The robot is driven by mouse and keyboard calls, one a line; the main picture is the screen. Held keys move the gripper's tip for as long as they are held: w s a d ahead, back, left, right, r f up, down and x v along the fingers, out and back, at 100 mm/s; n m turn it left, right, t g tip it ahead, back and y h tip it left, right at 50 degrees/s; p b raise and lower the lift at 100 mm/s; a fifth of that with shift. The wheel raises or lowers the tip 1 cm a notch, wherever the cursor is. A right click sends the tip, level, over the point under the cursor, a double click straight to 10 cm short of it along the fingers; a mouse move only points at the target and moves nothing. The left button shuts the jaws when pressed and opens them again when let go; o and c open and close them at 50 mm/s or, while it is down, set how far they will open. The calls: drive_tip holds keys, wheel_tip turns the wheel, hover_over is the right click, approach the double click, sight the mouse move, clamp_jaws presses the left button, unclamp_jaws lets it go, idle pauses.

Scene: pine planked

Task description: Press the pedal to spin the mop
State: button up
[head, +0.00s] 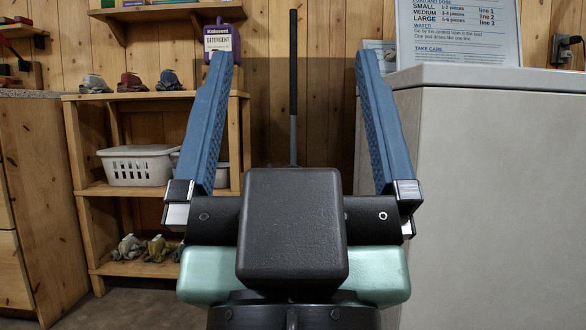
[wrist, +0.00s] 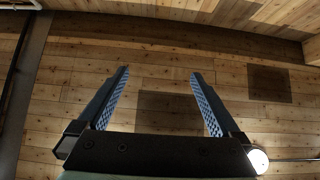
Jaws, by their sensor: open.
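My gripper (head: 294,62) rises in front of the head camera with its two blue ridged fingers wide apart and nothing between them. In the wrist view my gripper (wrist: 160,73) is also open and empty, against a plank surface. A thin upright pole (head: 293,80), black above and grey below, stands behind the gripper and looks like the mop's handle. Its lower end is hidden behind the gripper's dark body. I see no pedal, bucket or mop head in either view.
A large pale grey cabinet (head: 490,200) fills the right side. A wooden shelf (head: 160,190) at left holds a white basket (head: 138,166), cloths and a purple detergent bottle (head: 222,42). A wooden drawer unit (head: 35,190) stands far left. Some floor shows at lower left.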

drive_tip(key=shift+r, duration=0.1)
drive_tip(key=c, duration=0.4)
drive_tip(key=shift+r+p, duration=0.3)
drive_tip(key=shift+p, duration=0.15)
drive_tip(key=shift+c, duration=0.9)
wheel_tip(320, 180, up, 8)
drive_tip(key=p, duration=0.8)
drive_tip(key=shift+r, duration=0.15)
drive_tip(key=c, duration=0.9)
wheel_tip(320, 180, up, 23)
drive_tip(key=p, duration=2.3)
drive_tip(key=shift+r, duration=0.15)
clamp_jaws()
drive_tip(key=shift+w, duration=0.1)
